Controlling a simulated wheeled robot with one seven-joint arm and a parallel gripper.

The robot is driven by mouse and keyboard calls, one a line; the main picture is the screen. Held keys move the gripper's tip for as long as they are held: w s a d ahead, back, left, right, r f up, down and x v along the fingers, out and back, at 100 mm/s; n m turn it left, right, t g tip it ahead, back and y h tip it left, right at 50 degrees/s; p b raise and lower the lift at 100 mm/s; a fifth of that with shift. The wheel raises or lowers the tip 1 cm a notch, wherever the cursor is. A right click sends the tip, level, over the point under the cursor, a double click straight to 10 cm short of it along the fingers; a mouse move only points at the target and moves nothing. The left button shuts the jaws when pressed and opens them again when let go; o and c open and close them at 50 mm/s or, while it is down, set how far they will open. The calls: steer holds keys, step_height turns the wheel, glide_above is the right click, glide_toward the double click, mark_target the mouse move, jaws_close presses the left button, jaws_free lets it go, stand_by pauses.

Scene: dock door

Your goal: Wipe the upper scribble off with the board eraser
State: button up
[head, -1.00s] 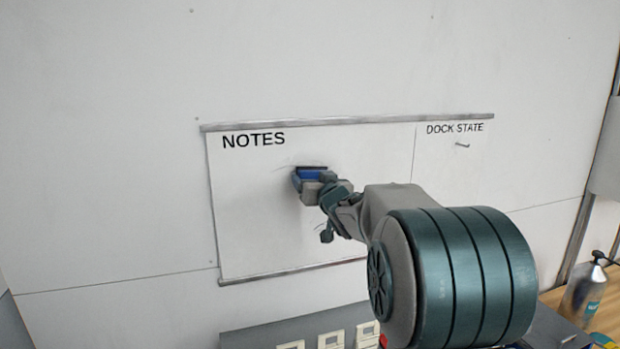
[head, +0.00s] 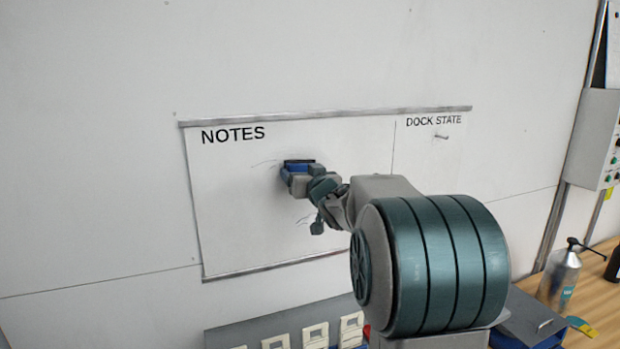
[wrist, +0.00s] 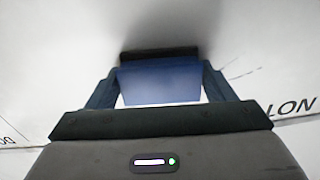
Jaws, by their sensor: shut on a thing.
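The whiteboard (head: 235,235) hangs on the wall, with "NOTES" at its upper left and a "DOCK STATE" part at right. My gripper (head: 291,178) is shut on the blue board eraser (head: 300,167), whose dark pad faces the board at mid height. The eraser also fills the middle of the wrist view (wrist: 158,82), between both fingers. Faint thin strokes of the upper scribble (head: 263,164) show just left of the eraser. A second, lower scribble (head: 305,220) shows below it, partly behind my arm. Whether the pad touches the board is hard to tell.
A spray bottle (head: 560,278) stands on the wooden bench at lower right. A control box (head: 597,140) is on the wall at far right. A small peg (head: 441,137) sits under "DOCK STATE". Pale holders on a grey panel (head: 225,335) are below the board.

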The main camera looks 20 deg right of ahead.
mark_target(249, 176)
steer(key=shift+a+b, duration=0.5)
steer(key=shift+a, duration=0.55)
steer(key=a+b, duration=0.3)
steer(key=shift+a, duration=0.25)
steer(key=a+b, duration=0.2)
steer(key=shift+a+f+b, duration=0.2)
steer(key=shift+f+b, duration=0.05)
steer(key=shift+b, duration=0.15)
steer(key=shift+a+r+b, duration=0.2)
steer(key=shift+a+b, duration=0.5)
steer(key=shift+b, duration=0.05)
steer(key=shift+a+f+b, duration=0.15)
steer(key=shift+a+b, duration=0.05)
steer(key=shift+b, duration=0.4)
steer(key=shift+a+b, duration=0.75)
steer(key=shift+b, duration=0.45)
steer(key=a+b, duration=0.1)
steer(key=b, duration=0.2)
steer(key=shift+a+b, duration=0.3)
steer(key=shift+b, duration=0.15)
